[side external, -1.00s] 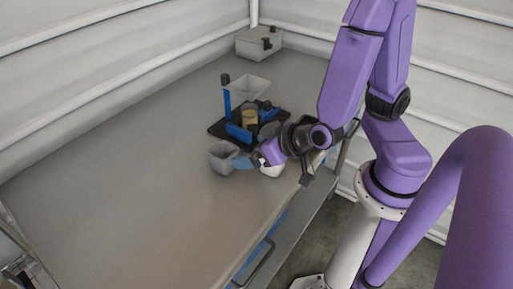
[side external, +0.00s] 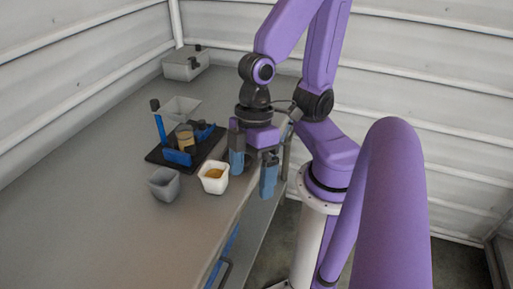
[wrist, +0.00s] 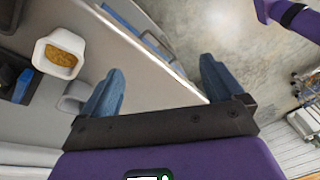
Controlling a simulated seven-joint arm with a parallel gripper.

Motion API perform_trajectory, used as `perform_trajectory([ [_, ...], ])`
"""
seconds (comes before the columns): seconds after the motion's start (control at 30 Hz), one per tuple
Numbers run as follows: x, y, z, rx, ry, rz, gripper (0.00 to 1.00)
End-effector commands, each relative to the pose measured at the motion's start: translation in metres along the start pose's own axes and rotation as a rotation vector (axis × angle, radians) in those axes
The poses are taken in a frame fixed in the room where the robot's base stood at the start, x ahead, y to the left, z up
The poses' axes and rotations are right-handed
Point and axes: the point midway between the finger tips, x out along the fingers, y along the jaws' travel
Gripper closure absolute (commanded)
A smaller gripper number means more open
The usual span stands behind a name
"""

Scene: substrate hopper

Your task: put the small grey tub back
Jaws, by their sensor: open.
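A black base (side external: 158,155) carries blue supports, a clear hopper (side external: 180,107) and a tan cylinder (side external: 184,136). A lidded grey box (side external: 186,67) sits at the back. The bench (side external: 110,235) is clear at the front left. Drawer handles line its right side.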

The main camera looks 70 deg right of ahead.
Motion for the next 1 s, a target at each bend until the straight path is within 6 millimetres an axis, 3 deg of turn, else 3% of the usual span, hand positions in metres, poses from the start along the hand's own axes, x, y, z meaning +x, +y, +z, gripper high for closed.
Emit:
perform_trajectory([
  [0.1,-0.015,0.018,0.022,-0.059,-0.09,0.078,0.05],
  [0.27,-0.026,0.033,0.037,-0.091,-0.156,0.142,0.05],
  [1.0,-0.027,0.035,0.039,-0.095,-0.166,0.15,0.05],
])
